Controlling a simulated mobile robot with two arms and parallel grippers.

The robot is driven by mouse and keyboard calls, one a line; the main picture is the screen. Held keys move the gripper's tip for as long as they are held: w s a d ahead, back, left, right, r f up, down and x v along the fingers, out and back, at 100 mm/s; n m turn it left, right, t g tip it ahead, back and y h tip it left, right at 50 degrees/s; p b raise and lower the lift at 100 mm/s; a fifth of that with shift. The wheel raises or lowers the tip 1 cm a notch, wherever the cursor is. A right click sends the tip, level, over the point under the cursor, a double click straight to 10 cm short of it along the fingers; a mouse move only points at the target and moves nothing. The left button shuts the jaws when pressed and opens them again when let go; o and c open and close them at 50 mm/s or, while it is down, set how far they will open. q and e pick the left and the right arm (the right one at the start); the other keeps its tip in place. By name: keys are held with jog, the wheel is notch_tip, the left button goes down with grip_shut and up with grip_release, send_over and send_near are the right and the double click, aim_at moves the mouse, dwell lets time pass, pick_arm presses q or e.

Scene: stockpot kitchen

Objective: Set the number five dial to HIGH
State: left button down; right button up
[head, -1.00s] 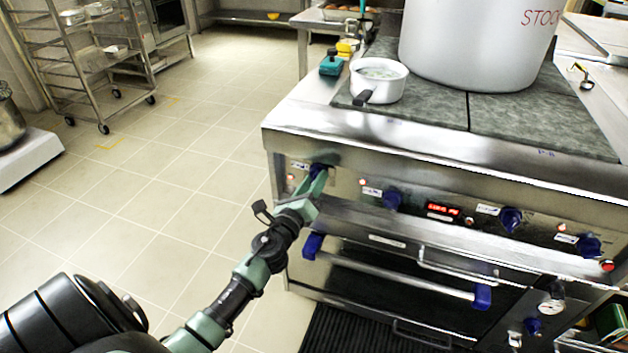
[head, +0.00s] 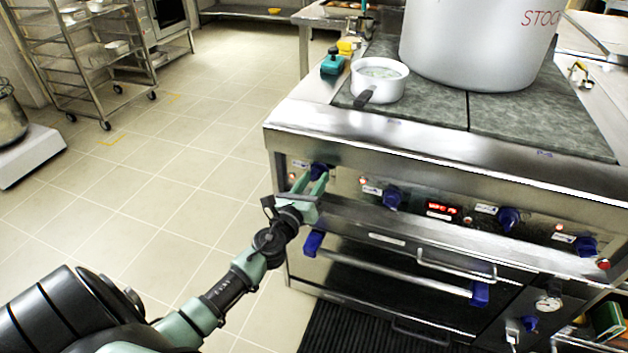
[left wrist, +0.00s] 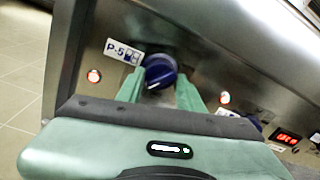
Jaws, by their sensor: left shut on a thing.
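The number five dial is a blue knob (head: 319,170) at the left end of the range's front panel. In the left wrist view the same blue knob (left wrist: 160,69) sits beside a white label reading P-5 (left wrist: 124,52). A white mark on its face points toward the bottom of that view. My left gripper (head: 309,184) has its pale green fingers on either side of the knob. In the left wrist view the gripper (left wrist: 160,90) is shut on the knob's sides. The HIGH marking is not readable. My right gripper is out of view.
More blue dials (head: 392,197) and a red display (head: 442,209) line the panel to the right. An oven handle (head: 395,270) runs below. A white saucepan (head: 379,82) and a large stockpot (head: 475,45) stand on top. The tiled floor (head: 150,200) at left is open.

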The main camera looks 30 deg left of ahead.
pick_arm(q)
jog(key=c, duration=0.9)
grip_release()
jog(key=shift+s+d+f+b, duration=0.1)
jog(key=shift+s+d, duration=0.1)
jog(key=shift+s, duration=1.1)
jog(key=shift+s+d+r+b, duration=0.1)
jog(key=shift+s+d, duration=0.15)
jog(key=shift+s, duration=1)
jog(key=shift+s+d+f+b, duration=0.1)
jog(key=shift+s+d, duration=0.1)
jog(key=shift+s, duration=1.1)
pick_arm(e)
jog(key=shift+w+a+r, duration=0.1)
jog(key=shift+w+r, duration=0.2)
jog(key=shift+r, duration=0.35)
